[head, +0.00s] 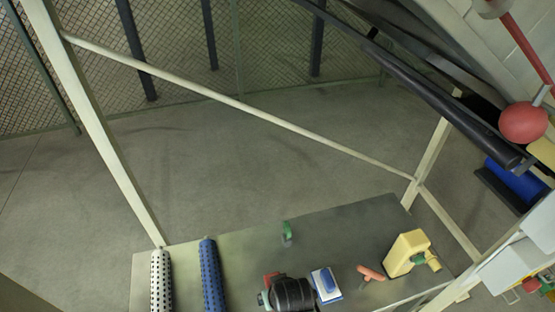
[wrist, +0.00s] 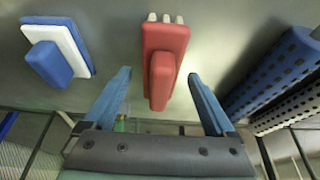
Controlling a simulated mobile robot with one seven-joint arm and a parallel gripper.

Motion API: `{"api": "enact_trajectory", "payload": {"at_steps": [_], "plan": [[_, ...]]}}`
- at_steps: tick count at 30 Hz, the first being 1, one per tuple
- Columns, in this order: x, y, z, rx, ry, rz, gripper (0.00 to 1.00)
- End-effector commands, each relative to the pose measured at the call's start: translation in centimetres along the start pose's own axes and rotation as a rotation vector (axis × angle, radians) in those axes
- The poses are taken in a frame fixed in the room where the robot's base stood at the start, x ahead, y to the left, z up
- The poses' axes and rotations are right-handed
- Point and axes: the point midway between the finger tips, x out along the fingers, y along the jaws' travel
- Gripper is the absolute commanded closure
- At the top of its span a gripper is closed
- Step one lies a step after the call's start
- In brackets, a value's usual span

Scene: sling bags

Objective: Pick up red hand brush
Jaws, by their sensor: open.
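The red hand brush (wrist: 165,60) is in the upper middle of the wrist view, with a raised red grip and pale bristle tufts at its far end. My gripper (wrist: 160,76) is open, with one blue finger on each side of the brush's near part. No contact with the brush shows; the depth gap is hard to tell. In the head view a small red part of the brush (head: 271,279) shows beside the dark end of my arm, which hides the rest.
A blue-and-white block-like tool (wrist: 58,50) lies left of the brush in the wrist view. Dotted rollers, blue (head: 212,275) and white (head: 161,280), lie on the grey table (head: 240,255).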

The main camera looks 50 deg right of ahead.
Motion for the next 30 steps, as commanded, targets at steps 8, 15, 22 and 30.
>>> {"api": "enact_trajectory", "payload": {"at_steps": [8,15,22,30], "plan": [[0.08,-0.01,-0.01,0.0,0.0,0.0,0.17],[0.06,-0.01,-0.01,0.0,0.0,0.0,0.6],[0.05,-0.01,-0.01,0.0,0.0,0.0,1.0],[-0.12,-0.01,-0.15,0.0,0.002,0.0,1.0]]}}
